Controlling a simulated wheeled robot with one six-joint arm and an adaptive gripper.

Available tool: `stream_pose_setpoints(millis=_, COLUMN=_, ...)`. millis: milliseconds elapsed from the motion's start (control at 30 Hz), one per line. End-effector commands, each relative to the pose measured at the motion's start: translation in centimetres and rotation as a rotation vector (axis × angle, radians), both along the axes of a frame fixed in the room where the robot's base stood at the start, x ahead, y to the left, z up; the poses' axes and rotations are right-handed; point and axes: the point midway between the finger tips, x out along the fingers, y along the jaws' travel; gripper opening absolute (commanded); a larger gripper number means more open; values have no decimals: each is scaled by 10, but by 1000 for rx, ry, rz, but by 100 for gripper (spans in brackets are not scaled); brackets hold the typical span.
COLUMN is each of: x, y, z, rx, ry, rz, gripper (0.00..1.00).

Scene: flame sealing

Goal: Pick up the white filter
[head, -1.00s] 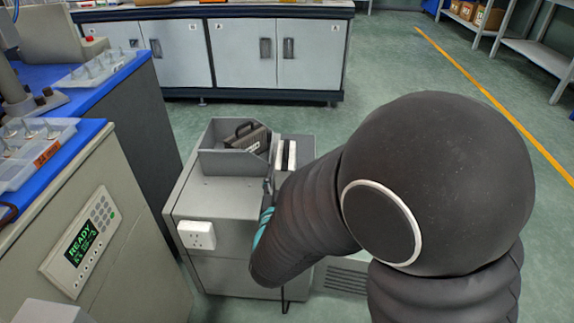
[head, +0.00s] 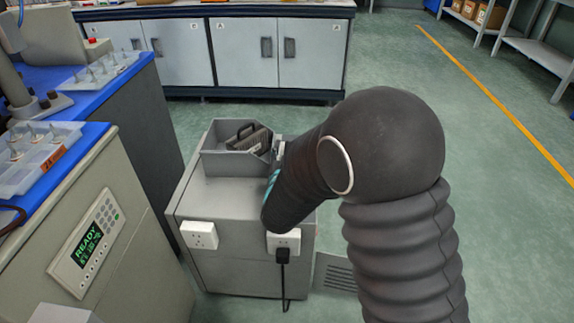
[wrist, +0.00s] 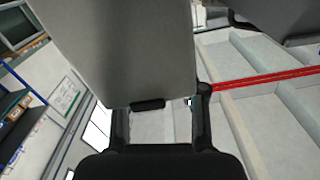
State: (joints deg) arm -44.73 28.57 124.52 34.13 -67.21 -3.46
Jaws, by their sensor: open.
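A large pale slab (wrist: 115,50), seemingly the white filter seen very close, fills the upper left of the wrist view. My gripper (wrist: 160,108) is open, its two dark fingers pointing up the picture toward the slab. The slab's lower edge lies at the fingertips, with a small black piece on it. Whether the fingers touch it I cannot tell. In the head view my arm hides the gripper and most of the spot right of the bin, where the filter stood in view earlier.
A grey bin (head: 208,165) with a dark handled item (head: 247,140) sits on a grey cabinet (head: 205,200). White sockets (head: 199,235) are on its front, one with a black plug (head: 283,256). A blue-topped bench (head: 95,140) stands to the left. Open floor lies to the right.

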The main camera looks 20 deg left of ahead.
Motion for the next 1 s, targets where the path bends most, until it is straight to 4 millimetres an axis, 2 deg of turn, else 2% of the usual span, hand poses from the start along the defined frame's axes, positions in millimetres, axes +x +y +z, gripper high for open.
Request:
stream_pose_setpoints(millis=133, x=14, y=4, z=1, rx=0, ry=0, rz=0, gripper=42)
stream_pose_setpoints(millis=400, x=17, y=4, z=0, rx=0, ry=1, rz=0, gripper=42)
stream_pose_setpoints(millis=433, x=17, y=4, z=0, rx=0, ry=1, rz=1, gripper=36)
stream_pose_setpoints(millis=567, x=16, y=4, z=0, rx=0, ry=0, rz=1, gripper=4)
stream_pose_setpoints(millis=600, x=16, y=4, z=0, rx=0, ry=0, rz=1, gripper=0)
stream_pose_setpoints(millis=1000, x=16, y=4, z=0, rx=0, ry=1, rz=1, gripper=0)
